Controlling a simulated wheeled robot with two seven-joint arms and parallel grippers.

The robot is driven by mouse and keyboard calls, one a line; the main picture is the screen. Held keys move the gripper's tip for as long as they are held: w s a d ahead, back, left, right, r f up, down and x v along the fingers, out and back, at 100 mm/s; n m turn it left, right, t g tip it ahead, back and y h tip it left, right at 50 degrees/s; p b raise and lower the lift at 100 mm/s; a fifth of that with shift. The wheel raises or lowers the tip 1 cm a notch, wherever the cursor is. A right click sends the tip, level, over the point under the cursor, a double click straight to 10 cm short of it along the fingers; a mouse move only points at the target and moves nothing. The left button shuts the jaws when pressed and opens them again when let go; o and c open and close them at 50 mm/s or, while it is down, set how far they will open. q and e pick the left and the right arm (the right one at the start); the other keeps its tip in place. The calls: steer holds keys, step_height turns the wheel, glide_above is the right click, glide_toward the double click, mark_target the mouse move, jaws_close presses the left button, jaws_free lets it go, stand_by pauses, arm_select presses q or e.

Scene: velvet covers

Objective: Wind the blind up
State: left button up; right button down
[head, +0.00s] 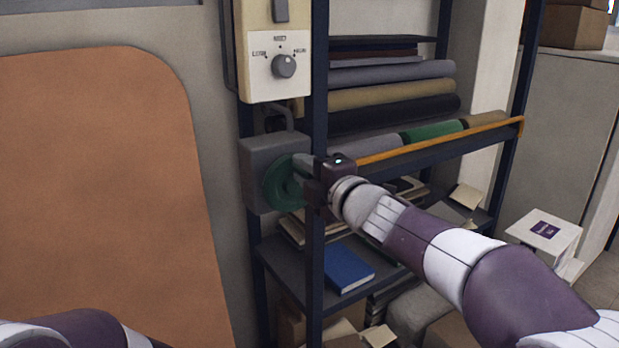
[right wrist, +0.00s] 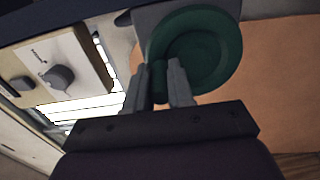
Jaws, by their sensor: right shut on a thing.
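A round green wheel (head: 281,187) is mounted on a grey box (head: 257,160) fixed to the wall behind the shelf post. My right gripper (head: 305,172) reaches it from the right in the head view. In the right wrist view the green wheel (right wrist: 208,48) is close ahead. In the head view the fingers partly cover the wheel. A bright striped patch (right wrist: 92,108) shows in the right wrist view; I cannot tell if it is the blind. My left gripper is out of view.
A cream panel with a grey knob (head: 284,66) hangs above the grey box. A dark shelf post (head: 317,100) stands right beside the wheel. The shelves hold fabric rolls (head: 390,95) and a blue book (head: 347,267). An orange-brown panel (head: 100,180) fills the left.

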stand_by(0.5)
steer(key=c, duration=1)
jaws_free()
steer(key=shift+a, duration=0.1)
steer(key=v, duration=1.2)
steer(key=shift+s+d+b, duration=0.2)
steer(key=shift+s+b, duration=0.15)
